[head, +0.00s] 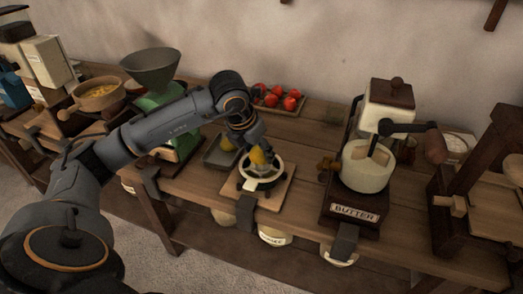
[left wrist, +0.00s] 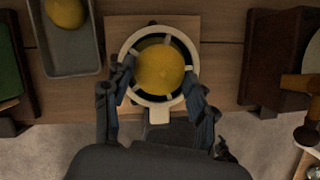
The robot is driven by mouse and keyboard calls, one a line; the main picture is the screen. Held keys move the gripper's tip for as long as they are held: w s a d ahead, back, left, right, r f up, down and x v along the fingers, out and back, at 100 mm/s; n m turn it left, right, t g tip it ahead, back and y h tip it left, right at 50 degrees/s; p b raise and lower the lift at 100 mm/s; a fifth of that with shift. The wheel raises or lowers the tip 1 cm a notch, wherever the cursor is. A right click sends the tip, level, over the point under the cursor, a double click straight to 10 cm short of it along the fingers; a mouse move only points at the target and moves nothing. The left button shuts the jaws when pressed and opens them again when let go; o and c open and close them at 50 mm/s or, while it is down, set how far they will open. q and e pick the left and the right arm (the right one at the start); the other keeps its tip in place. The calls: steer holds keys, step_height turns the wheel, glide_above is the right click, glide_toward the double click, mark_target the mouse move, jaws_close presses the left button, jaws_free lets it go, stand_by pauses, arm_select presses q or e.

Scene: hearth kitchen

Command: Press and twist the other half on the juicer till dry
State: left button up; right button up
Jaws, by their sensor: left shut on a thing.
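The juicer is a round dish with a pale rim (head: 263,181) on a wooden board (head: 273,193), at the middle of the bench in the head view. In the left wrist view its pale rim (left wrist: 129,46) encircles a yellow citrus half (left wrist: 160,68), dome side up. My left gripper (head: 257,153) points down over the juicer, shut on the citrus half, with one finger at each side. The juicer's cone and the cut face are hidden beneath the fruit. Whether juice is flowing cannot be seen. My right gripper is in neither view.
A grey tray (head: 217,157) left of the juicer holds another yellow citrus piece (left wrist: 65,12). Red fruit (head: 273,98) stands on a board behind.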

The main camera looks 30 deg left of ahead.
mark_target(258, 148)
arm_select(q)
steer(key=shift+a+f+m+h+b, duration=0.1)
steer(key=shift+f+m+h+b, duration=0.25)
steer(key=shift+m, duration=0.35)
steer(key=shift+m+h, duration=0.25)
steer(key=shift+m, duration=0.45)
steer(key=m, duration=0.2)
steer(key=m+g+h, duration=0.1)
steer(key=m, duration=0.1)
steer(key=shift+s+d+b, duration=0.15)
steer(key=shift+d+b, duration=0.05)
steer(key=shift+b, duration=0.15)
steer(key=n, duration=0.2)
steer(key=shift+n+y, duration=0.3)
steer(key=shift+n, duration=0.1)
steer(key=n, duration=0.2)
steer(key=n+y, duration=0.1)
steer(key=n, duration=0.1)
steer(key=shift+a+r+t+y, duration=0.15)
steer(key=shift+t+y, duration=0.15)
steer(key=shift+t, duration=0.1)
steer(key=shift+w+r+p, duration=0.2)
steer(key=shift+r+p, duration=1.95)
steer(key=shift+r, duration=1.45)
